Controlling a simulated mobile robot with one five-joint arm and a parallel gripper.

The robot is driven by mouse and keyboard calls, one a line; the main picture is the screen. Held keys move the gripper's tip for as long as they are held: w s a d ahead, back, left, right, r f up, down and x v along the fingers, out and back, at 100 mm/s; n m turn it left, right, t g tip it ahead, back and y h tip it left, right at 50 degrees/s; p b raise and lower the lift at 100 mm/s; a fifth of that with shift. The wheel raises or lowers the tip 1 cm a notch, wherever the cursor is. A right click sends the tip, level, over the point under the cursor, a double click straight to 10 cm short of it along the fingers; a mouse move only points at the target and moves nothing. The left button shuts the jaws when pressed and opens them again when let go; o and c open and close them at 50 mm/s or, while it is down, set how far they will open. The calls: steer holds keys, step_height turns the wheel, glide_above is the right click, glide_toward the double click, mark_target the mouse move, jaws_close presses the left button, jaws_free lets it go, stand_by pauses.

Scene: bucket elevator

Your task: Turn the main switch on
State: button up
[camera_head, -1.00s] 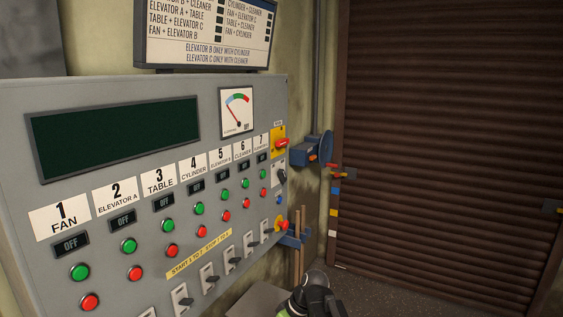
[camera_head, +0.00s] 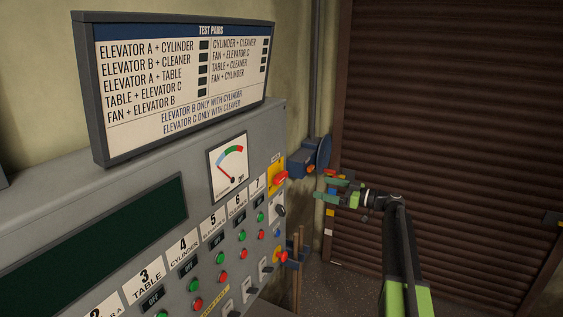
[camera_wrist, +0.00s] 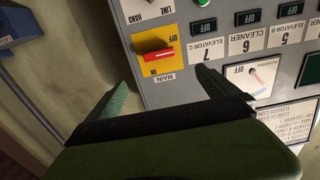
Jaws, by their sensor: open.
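The main switch (camera_head: 280,177) is a red handle on a yellow plate at the upper right edge of the grey control panel (camera_head: 60,180). In the wrist view the switch (camera_wrist: 156,54) appears upside down, with its red handle lying roughly level between the OFF and ON labels. My gripper (camera_head: 330,187) is open and empty, to the right of the panel at about the switch's height. In the wrist view its two fingers (camera_wrist: 163,84) spread either side of the switch plate's lower edge, apparently short of the handle and apart from it.
A blue box with a round disc (camera_head: 310,158) is on the wall just behind the switch, close to my gripper. Below the switch are a dark selector knob (camera_head: 279,211) and a red emergency button (camera_head: 283,256). A brown shutter (camera_head: 450,120) stands right. A test-pairs sign (camera_head: 180,80) tops the panel.

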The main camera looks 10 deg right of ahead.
steer(key=r, duration=0.1)
glide_toward(284, 177)
steer(key=x, duration=0.9)
steer(key=shift+w+a+r, duration=0.1)
steer(key=shift+a+r, duration=0.05)
steer(key=shift+a, duration=0.2)
steer(key=c, duration=1.4)
steer(key=shift+o, duration=0.2)
